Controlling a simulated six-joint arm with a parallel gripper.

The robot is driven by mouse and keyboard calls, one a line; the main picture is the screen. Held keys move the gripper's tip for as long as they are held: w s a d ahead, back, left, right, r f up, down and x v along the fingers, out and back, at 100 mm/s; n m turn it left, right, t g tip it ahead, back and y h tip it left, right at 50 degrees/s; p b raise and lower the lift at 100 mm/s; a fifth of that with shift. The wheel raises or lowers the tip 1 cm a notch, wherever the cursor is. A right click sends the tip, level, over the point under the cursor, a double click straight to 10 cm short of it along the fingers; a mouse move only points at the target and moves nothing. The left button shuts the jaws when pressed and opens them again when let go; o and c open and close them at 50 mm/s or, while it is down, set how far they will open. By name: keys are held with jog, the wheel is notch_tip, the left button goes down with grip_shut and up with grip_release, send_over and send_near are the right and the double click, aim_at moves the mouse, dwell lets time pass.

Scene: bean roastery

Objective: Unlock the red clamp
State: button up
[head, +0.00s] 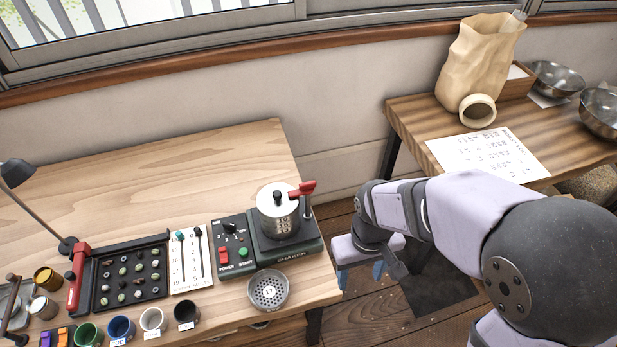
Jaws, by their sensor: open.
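A red clamp (302,188) sits at the right of the lidded metal canister (277,212) on the shaker (285,247). Its red handle sticks out to the right above the lid's level; I cannot tell its latch state in detail. My gripper (360,276) hangs past the table's right edge, to the right of and lower in the picture than the clamp. Its blue fingers are apart, with nothing seen between them. It is clear of the shaker and the clamp.
The shaker's control panel (233,247) has a red switch and a green button. A perforated metal dish (268,290) stands in front. A bean tray (131,276) and several cups line the left table (190,160). Its back is bare. Another table (400,115) stands at right.

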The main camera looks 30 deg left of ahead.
jog(key=w+a+r+n+t+y, duration=0.15)
jog(key=w+a, duration=0.25)
jog(key=a, duration=0.6)
jog(key=m+t+y, duration=0.1)
jog(key=t+y, duration=0.1)
send_near(307, 183)
jog(key=f, duration=0.1)
jog(key=shift+p+x, duration=1.25)
jog(key=shift+x, duration=2.3)
jog(key=shift+w+a+r, duration=0.1)
jog(key=shift+w, duration=0.1)
